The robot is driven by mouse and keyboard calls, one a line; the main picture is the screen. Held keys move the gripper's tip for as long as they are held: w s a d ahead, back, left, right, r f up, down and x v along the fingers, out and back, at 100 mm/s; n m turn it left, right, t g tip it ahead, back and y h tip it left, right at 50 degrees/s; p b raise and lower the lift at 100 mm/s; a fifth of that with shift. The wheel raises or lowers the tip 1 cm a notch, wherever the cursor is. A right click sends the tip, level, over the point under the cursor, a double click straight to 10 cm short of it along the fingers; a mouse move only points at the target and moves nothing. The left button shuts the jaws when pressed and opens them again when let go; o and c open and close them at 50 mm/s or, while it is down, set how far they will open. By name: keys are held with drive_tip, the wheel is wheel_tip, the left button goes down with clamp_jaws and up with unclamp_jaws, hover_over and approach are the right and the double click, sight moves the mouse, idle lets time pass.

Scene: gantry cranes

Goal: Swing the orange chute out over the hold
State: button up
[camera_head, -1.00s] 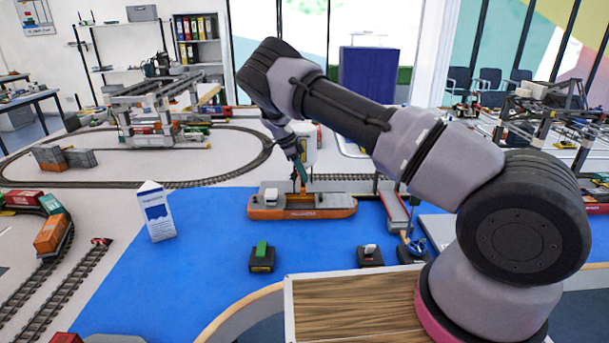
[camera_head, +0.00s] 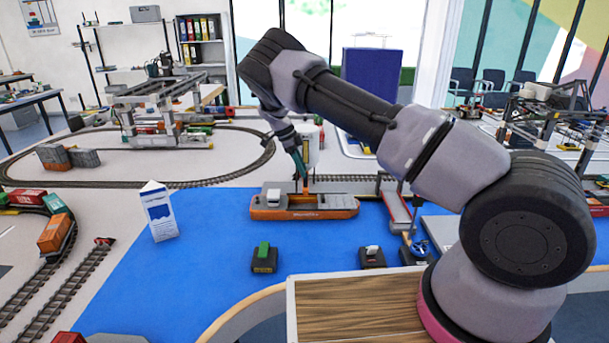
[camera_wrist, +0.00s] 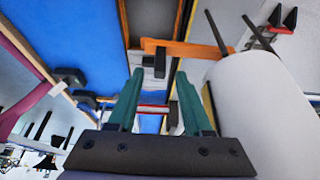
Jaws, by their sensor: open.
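In the head view a small orange upright part (camera_head: 306,185) shows by the ship's hold, partly behind my gripper. The orange ship (camera_head: 330,211) lies on the blue mat in front of the quay. My gripper (camera_wrist: 160,74) is open and empty, its green fingers pointing toward the dark block and chute. It also shows in the head view (camera_head: 302,172), above the ship. Contact with the chute cannot be told.
The silo stands close beside my gripper. A white card (camera_head: 159,211) stands left of the ship. A black box with a green top (camera_head: 264,257) and another black box (camera_head: 372,257) sit in front. Blue mat (camera_head: 210,270) is clear at left front.

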drive_tip(key=v, duration=0.7)
drive_tip(key=shift+r, duration=0.2)
drive_tip(key=shift+a+r, duration=0.1)
drive_tip(key=s+d+r+n+y, duration=0.2)
drive_tip(key=s+d+r+y, duration=0.15)
drive_tip(key=d+r, duration=0.5)
drive_tip(key=s+d+r+n+y, duration=0.2)
drive_tip(key=s+d+r, duration=0.3)
drive_tip(key=r, duration=0.7)
drive_tip(key=s+d+r+n+t+y, duration=0.2)
drive_tip(key=s+d+r+n+t, duration=0.3)
drive_tip(key=s+r, duration=0.6)
drive_tip(key=s+d+n+t, duration=0.1)
drive_tip(key=s+n, duration=0.2)
drive_tip(key=s, duration=0.7)
drive_tip(key=s+d+n+t+h, duration=0.1)
drive_tip(key=s+n, duration=0.2)
drive_tip(key=s, duration=0.7)
drive_tip(key=shift+s+d+r+t, duration=0.15)
drive_tip(key=shift+d+r+t, duration=0.15)
drive_tip(key=shift+d, duration=0.1)
